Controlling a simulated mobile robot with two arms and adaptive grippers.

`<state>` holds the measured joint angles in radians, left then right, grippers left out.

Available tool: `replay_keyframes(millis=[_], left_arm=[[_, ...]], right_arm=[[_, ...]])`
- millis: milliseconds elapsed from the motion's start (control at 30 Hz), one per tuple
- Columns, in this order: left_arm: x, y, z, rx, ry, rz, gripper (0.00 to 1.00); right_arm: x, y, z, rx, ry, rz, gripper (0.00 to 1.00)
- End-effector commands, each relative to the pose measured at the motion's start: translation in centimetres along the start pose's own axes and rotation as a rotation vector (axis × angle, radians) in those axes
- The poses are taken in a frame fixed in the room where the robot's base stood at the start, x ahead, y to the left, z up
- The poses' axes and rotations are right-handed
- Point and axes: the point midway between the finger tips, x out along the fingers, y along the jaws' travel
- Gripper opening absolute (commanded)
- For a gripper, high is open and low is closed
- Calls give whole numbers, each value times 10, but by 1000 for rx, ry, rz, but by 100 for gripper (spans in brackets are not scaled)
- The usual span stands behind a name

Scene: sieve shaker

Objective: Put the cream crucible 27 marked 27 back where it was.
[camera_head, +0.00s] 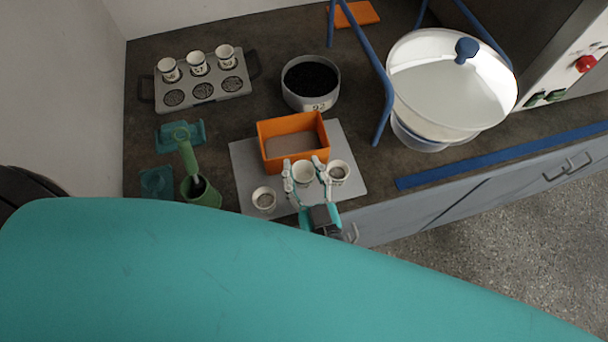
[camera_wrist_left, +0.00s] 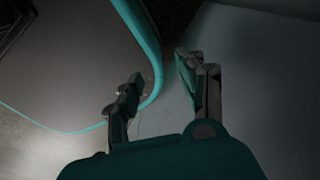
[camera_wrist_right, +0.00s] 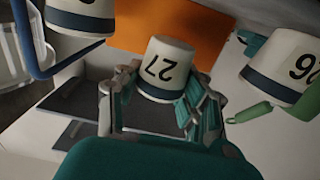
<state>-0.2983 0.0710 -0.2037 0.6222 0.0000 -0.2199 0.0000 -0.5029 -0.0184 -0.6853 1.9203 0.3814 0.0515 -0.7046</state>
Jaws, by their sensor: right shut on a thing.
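The cream crucible 27 (camera_wrist_right: 165,70) has a dark band and the number 27, upside down in the right wrist view. My right gripper (camera_head: 304,167) is shut on it, one finger on each side. In the head view crucible 27 (camera_head: 303,176) is at the front of the orange box, over the grey plate (camera_head: 243,160); I cannot tell whether it touches the plate. The grey rack (camera_head: 207,103) at the back left holds three cream crucibles along its far row; its near row shows dark round places. My left gripper (camera_wrist_left: 160,85) is empty with its fingers apart, seen only in its wrist view.
Cream crucibles stand left (camera_head: 264,200) and right (camera_head: 339,173) of the held one. The orange box (camera_head: 292,143) is close behind. A green scoop in a holder (camera_head: 200,192), a bowl of black grains (camera_head: 311,83) and a blue-framed sieve shaker (camera_head: 450,90) stand around.

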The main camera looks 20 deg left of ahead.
Motion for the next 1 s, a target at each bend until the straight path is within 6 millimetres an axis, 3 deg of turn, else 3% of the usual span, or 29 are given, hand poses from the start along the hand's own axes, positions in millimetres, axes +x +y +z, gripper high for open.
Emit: replay_keyframes(millis=[233,600,633,700,1000], left_arm=[[3,-5,3,2,-3,-6,40],[4,-8,5,-1,-6,-9,40],[4,-8,5,-1,-6,-10,40],[4,-8,5,-1,-6,-10,40],[2,-8,5,-1,-7,-10,40]], right_arm=[[0,0,32,-2,-2,-1,7],[0,0,37,-1,-1,0,7],[0,0,37,-1,-1,0,40],[0,0,36,-1,-1,0,49],[-1,0,34,-1,-1,1,49]])
